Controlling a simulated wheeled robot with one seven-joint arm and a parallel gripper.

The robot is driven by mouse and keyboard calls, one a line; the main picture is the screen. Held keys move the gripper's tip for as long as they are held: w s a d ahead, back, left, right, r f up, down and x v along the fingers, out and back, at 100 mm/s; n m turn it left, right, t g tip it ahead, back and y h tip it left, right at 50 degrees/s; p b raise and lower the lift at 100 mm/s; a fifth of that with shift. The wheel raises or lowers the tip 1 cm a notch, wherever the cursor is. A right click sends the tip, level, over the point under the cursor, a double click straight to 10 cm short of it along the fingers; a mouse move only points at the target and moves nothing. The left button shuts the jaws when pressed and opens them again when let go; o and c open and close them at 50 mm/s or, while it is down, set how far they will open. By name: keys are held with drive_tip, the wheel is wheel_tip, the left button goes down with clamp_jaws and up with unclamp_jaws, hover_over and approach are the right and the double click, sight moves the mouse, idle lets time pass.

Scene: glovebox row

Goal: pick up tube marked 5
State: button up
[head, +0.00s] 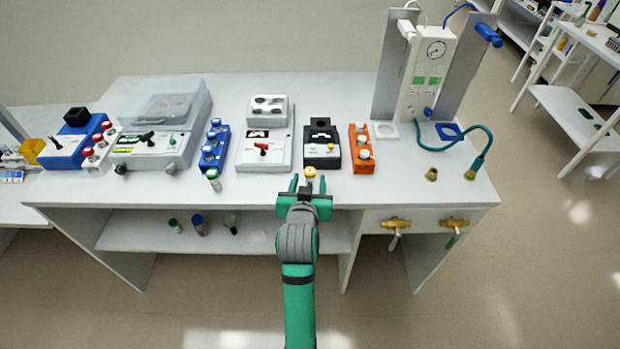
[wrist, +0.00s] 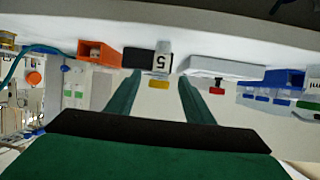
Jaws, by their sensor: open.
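The tube marked 5 (wrist: 162,62) has a white label with a black 5 and a yellow cap. The wrist view is upside down, and the tube stands upright in it. In the head view the tube (head: 310,172) stands near the bench's front edge, in front of a black device (head: 321,148). My gripper (head: 309,182) is open and empty, its green fingers pointing at the tube. In the wrist view the tube lies in line with the gap between my fingertips (wrist: 160,80). Its lower part is partly hidden in the head view.
An orange rack (head: 361,150) stands right of the black device. A white device with a red lever (head: 264,150) and a blue rack (head: 215,147) stand to the left. Another tube (head: 214,180) stands near the front edge. Brass valves (head: 395,224) stick out at the right front.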

sight(310, 177)
drive_tip(key=x, duration=0.4)
drive_tip(key=shift+w+r, duration=0.1)
drive_tip(key=shift+r, duration=0.05)
drive_tip(key=shift+c, duration=0.3)
drive_tip(key=c, duration=1)
drive_tip(key=shift+c, duration=0.2)
drive_tip(key=shift+r, duration=0.15)
